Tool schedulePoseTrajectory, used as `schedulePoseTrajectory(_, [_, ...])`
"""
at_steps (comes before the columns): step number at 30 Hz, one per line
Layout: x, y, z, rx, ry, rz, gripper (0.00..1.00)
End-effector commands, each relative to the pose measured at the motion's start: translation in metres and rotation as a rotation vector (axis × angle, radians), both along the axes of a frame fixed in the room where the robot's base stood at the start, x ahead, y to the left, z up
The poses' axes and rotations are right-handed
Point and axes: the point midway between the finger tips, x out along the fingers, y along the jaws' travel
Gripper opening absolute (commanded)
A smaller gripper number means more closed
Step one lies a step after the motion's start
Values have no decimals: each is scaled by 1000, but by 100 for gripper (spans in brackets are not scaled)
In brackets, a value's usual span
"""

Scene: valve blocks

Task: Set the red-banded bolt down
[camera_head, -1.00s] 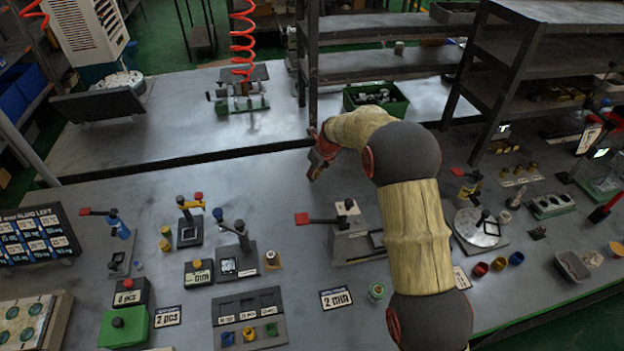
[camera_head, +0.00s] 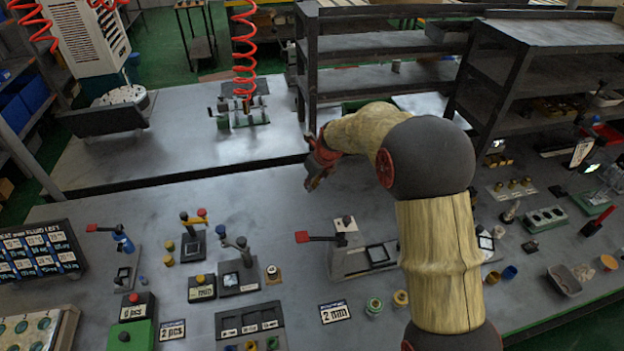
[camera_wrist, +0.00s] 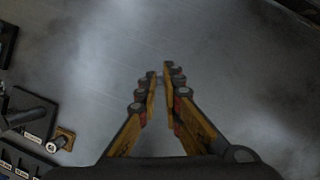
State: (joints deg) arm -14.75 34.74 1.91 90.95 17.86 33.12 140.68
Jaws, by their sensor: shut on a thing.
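My gripper (camera_head: 312,182) is over the bare back part of the grey bench, left of my forearm. In the wrist view its two yellow fingers (camera_wrist: 160,76) are close together at the tips, with a narrow gap further back. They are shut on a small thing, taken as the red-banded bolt. The bolt is mostly hidden between the tips, and its band cannot be made out. Grey bench top (camera_wrist: 215,60) shows beneath and around the fingers.
A fixture with a red-handled lever (camera_head: 303,237) stands in front of the gripper. A small round part on a tan pad (camera_head: 273,274) also shows in the wrist view (camera_wrist: 60,139). Clamps, signs and button boxes fill the front left. The back left of the bench (camera_head: 130,195) is clear.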

Motion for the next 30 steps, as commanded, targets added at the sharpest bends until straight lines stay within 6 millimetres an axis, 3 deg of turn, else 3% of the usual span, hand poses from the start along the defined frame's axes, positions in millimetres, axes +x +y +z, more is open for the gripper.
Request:
schedulePoseTrajectory(6, [-42,2,19,-1,2,0,0])
schedulePoseTrajectory(12, [-64,3,27,0,1,0,0])
schedulePoseTrajectory(24, [-70,0,30,-3,-1,-3,0])
schedulePoseTrajectory(30, [-66,-10,54,-6,-5,-18,0])
